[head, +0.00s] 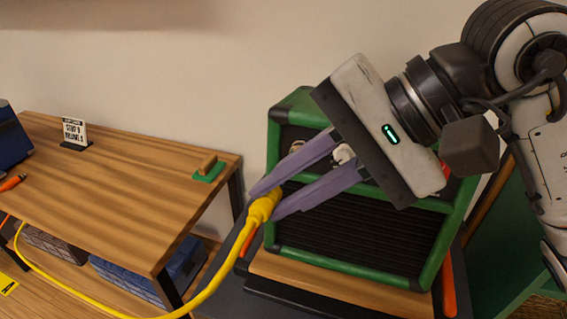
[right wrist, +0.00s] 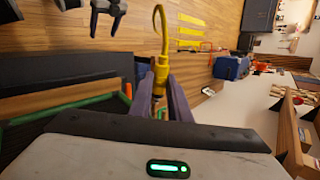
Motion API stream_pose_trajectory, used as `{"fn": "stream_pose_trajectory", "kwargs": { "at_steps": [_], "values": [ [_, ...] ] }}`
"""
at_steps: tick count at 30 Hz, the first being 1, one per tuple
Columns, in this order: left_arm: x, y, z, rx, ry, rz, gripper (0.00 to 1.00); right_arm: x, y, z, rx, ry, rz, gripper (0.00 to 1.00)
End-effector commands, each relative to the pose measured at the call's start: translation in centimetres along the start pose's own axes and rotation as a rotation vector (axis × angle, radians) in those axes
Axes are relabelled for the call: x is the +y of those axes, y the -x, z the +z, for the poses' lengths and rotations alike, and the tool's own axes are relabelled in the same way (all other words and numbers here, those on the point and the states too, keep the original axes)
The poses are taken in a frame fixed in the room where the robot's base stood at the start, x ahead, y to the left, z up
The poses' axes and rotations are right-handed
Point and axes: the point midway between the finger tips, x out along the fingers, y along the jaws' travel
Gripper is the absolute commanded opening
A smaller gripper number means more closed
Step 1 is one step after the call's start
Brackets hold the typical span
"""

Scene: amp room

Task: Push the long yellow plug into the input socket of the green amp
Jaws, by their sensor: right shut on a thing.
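The green amp (head: 352,238) stands upright in the head view, with a dark grille on its front. My right gripper (head: 264,204) is in front of the amp's left side, its purple fingers shut on the yellow plug (head: 260,212). The plug also shows between the fingers in the right wrist view (right wrist: 162,72). Its yellow cable (head: 212,286) hangs down and runs left. The plug is apart from the amp's upper panel, which my right gripper largely covers. I cannot make out the input socket.
A wooden bench (head: 120,180) at the left bears a small sign (head: 74,131) and a green-based wooden block (head: 208,168). Blue boxes (head: 135,280) sit below it. The amp stands on a wooden-topped support (head: 330,290). A pale wall is behind.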

Motion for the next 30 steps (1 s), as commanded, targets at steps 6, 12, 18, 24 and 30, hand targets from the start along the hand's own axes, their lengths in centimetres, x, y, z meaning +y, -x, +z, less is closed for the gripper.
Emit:
{"fn": "stream_pose_trajectory", "kwargs": {
  "at_steps": [6,12,18,24,30],
  "values": [
    [0.2,0.3,0.5,-0.013,0.002,0.002,0.67,-0.3,0.2,-0.8,-0.002,-0.002,-0.006,0.0],
    [0.2,0.5,0.9,-0.024,0.005,0.002,0.67,-0.3,0.2,-2.8,-0.002,-0.003,-0.005,0.0],
    [0.2,0.7,1.0,-0.029,0.008,0.001,0.67,-0.2,0.2,-4.9,-0.002,-0.003,-0.005,0.0],
    [0.0,1.0,0.7,-0.028,0.01,-0.002,0.67,-0.3,0.2,-6.8,-0.002,-0.002,-0.006,0.0],
    [-0.1,0.9,0.6,-0.024,0.01,-0.005,0.67,-0.2,0.1,-7.1,-0.002,0.003,-0.005,0.0]
  ]
}}
